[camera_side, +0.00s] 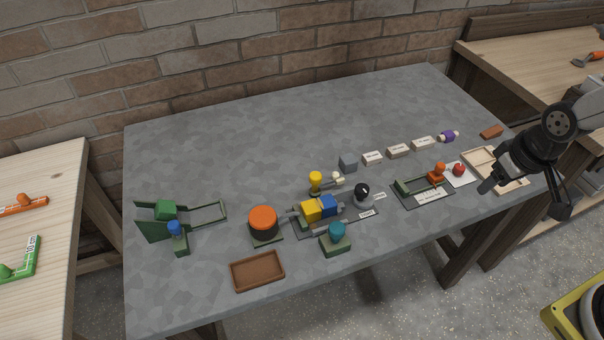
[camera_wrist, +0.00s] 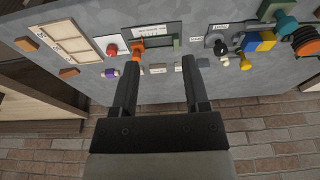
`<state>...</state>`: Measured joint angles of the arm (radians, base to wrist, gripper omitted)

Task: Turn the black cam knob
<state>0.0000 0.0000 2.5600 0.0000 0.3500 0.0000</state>
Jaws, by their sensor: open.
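The black cam knob (camera_side: 362,189) is a small dark round knob on a grey base near the middle of the grey table. A white label lies beside it. In the wrist view the dark knob (camera_wrist: 219,48) shows right of the fingers. My gripper (camera_side: 523,198) hangs at the table's right end, well to the right of the knob and apart from it. In the wrist view my gripper (camera_wrist: 160,63) has its two fingers spread with nothing held between them.
Yellow and blue blocks (camera_side: 319,209), a teal knob (camera_side: 337,231) and an orange round knob (camera_side: 263,221) stand left of the cam knob. An orange-handled fixture (camera_side: 437,173) and wooden tray (camera_side: 483,158) lie between it and my gripper. The table's back is clear.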

